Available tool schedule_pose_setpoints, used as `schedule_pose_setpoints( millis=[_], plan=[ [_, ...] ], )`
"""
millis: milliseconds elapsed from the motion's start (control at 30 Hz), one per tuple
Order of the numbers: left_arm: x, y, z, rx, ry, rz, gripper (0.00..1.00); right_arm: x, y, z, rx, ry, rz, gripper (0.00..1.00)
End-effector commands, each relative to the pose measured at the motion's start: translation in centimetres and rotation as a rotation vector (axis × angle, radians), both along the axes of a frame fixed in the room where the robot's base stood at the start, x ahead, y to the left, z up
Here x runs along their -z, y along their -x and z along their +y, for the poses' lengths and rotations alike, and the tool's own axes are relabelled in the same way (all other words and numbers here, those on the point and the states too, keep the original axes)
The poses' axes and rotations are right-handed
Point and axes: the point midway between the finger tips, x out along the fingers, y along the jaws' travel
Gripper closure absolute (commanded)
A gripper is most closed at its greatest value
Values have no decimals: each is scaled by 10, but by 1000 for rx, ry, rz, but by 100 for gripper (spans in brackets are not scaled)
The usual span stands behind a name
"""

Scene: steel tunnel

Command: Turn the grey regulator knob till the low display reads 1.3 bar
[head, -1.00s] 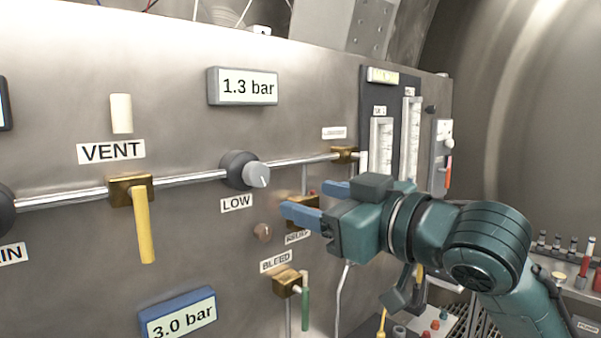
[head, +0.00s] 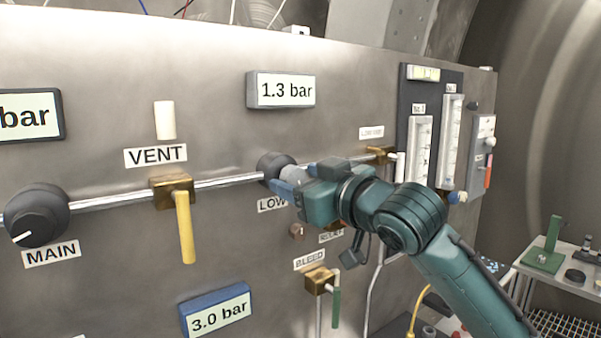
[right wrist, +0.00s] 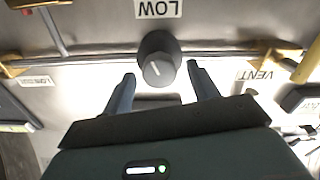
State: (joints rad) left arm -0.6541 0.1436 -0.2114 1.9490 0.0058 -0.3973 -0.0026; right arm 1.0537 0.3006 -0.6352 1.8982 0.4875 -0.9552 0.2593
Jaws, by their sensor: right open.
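The grey regulator knob (right wrist: 158,70) sits on its dark round base above the LOW label. In the right wrist view it lies just beyond and between the two fingertips, with a gap on each side. My right gripper, also in the right wrist view (right wrist: 160,75), is open with blue fingers. The low display (head: 281,90) reads 1.3 bar. My left gripper is not in view.
The MAIN knob (head: 37,216) and yellow VENT handle (head: 185,228) stand left on the same pipe. A blue-framed display (head: 216,312) reads 3.0 bar. The green BLEED handle (head: 336,307) is below. A flowmeter panel (head: 405,100) stands to the right.

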Motion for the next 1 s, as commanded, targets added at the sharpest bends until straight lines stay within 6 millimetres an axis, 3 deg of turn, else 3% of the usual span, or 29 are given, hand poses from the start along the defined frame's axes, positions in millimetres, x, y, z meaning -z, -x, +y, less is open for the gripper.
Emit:
schedule_pose_setpoints(
  millis=[367, 900, 1000],
  plan=[
    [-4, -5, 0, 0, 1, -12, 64, 0, -4, 3, 0, 2, -1, 42],
    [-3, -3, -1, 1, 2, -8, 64, 0, -4, 3, 1, 1, -1, 85],
    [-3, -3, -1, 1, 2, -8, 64, 0, -4, 3, 1, 16, -12, 85]
  ],
)
